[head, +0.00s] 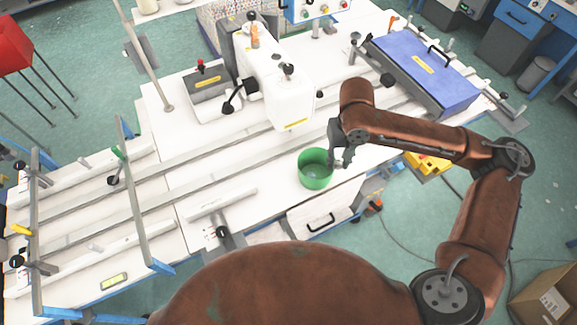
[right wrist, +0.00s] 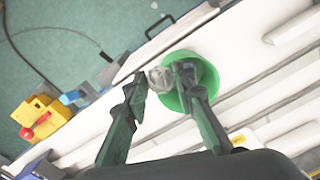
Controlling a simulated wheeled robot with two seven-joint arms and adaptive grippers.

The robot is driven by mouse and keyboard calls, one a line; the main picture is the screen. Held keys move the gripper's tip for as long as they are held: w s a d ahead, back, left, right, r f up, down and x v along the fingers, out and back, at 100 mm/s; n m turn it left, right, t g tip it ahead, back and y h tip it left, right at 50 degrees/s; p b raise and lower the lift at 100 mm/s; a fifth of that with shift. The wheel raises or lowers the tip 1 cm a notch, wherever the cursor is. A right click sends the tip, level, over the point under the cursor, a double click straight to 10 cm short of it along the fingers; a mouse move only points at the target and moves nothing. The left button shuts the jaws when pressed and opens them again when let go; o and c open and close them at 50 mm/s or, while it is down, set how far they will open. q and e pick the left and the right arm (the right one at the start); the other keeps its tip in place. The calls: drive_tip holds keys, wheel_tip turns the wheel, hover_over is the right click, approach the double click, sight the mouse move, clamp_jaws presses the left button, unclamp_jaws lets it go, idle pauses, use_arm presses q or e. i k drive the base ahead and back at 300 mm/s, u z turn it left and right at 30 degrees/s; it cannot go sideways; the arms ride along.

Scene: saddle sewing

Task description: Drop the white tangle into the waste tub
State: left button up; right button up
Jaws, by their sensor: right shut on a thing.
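The waste tub (head: 314,180) is a green, round, open tub standing near the front edge of the white table. It also shows in the right wrist view (right wrist: 212,78), partly behind a finger. My right gripper (head: 343,160) is at the tub's right rim in the head view. In the right wrist view, my right gripper (right wrist: 160,84) is shut on the white tangle (right wrist: 159,77), a small pale, translucent clump between its fingertips. There the tangle overlaps the tub's left rim. My left gripper is not in view.
A white sewing machine (head: 278,88) stands behind the tub. A blue case (head: 425,70) lies at the back right. A yellow thing (head: 428,163) is beyond the table's right front edge. The white tabletop left of the tub is mostly clear, with a few rails.

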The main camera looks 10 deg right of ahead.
sight(315, 170)
drive_tip(key=u, duration=2.4)
drive_tip(key=k, duration=1)
drive_tip(key=z, duration=1.3)
drive_tip(key=i, duration=0.5)
drive_tip(key=u, duration=0.05)
